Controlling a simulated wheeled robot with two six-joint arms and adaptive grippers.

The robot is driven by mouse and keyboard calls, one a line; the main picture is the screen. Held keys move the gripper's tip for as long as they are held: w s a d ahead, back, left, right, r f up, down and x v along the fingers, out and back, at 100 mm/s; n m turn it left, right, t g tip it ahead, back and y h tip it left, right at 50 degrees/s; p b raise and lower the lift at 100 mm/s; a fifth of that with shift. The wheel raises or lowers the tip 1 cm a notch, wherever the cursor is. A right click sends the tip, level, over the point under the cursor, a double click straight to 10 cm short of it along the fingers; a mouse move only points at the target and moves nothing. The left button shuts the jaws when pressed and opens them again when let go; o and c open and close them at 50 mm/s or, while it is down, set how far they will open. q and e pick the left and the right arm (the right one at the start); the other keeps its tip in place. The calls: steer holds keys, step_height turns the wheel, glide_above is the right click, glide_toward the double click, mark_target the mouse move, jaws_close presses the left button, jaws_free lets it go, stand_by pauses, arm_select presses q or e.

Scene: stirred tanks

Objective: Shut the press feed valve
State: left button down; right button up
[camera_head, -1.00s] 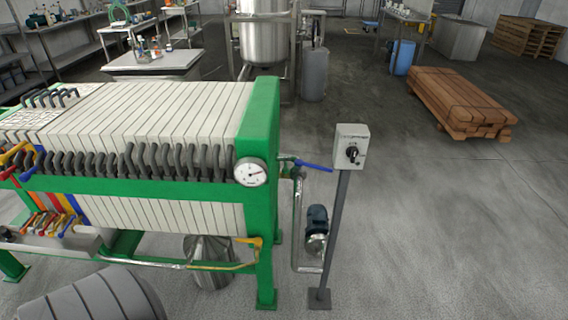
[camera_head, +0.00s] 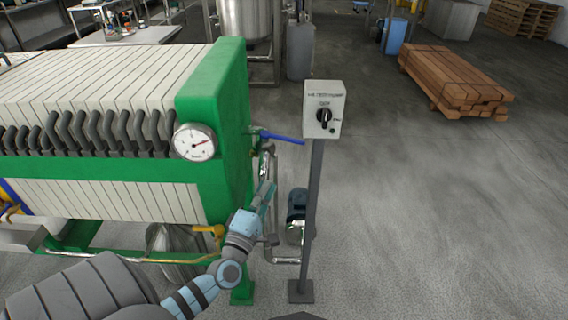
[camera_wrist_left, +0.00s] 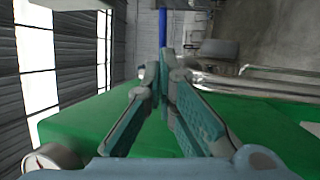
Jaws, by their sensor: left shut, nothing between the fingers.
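The press feed valve shows as a blue lever handle (camera_head: 283,137) on the pipe at the right end of the green filter press (camera_head: 216,85). The lever points right, towards the switch post. In the left wrist view the blue lever (camera_wrist_left: 162,28) stands at top centre, just beyond the fingertips. My left gripper (camera_head: 268,188) is below the lever in the head view, beside the vertical pipe, with its fingers pointing up. Its fingers (camera_wrist_left: 165,78) meet at the tips with nothing between them. I cannot tell whether they touch the lever. My right gripper is not in view.
A grey switch box (camera_head: 324,108) on a thin post stands right of the lever. A round gauge (camera_head: 195,142) is on the press end. A small yellow valve (camera_head: 210,231) and a pump (camera_head: 298,210) are low down. The floor to the right is clear up to stacked timber (camera_head: 452,80).

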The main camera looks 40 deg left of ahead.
arm_select(q)
glide_toward(285, 139)
steer(key=w+b, duration=0.1)
steer(key=w, duration=0.6)
steer(key=shift+a+r+b, duration=0.2)
steer(key=shift+r+b, duration=0.1)
steer(key=shift+b, duration=0.05)
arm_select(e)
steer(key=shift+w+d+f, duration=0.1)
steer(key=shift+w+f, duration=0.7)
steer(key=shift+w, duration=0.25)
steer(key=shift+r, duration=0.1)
arm_select(q)
steer(key=w+n+g+y+p, duration=0.1)
steer(key=y, duration=0.1)
steer(key=w+n+g+y+p, duration=0.1)
steer(key=w+y, duration=0.1)
steer(key=shift+w+a+n+y, duration=0.1)
steer(key=shift+w+n+y, duration=0.15)
steer(key=shift+n+y, duration=0.15)
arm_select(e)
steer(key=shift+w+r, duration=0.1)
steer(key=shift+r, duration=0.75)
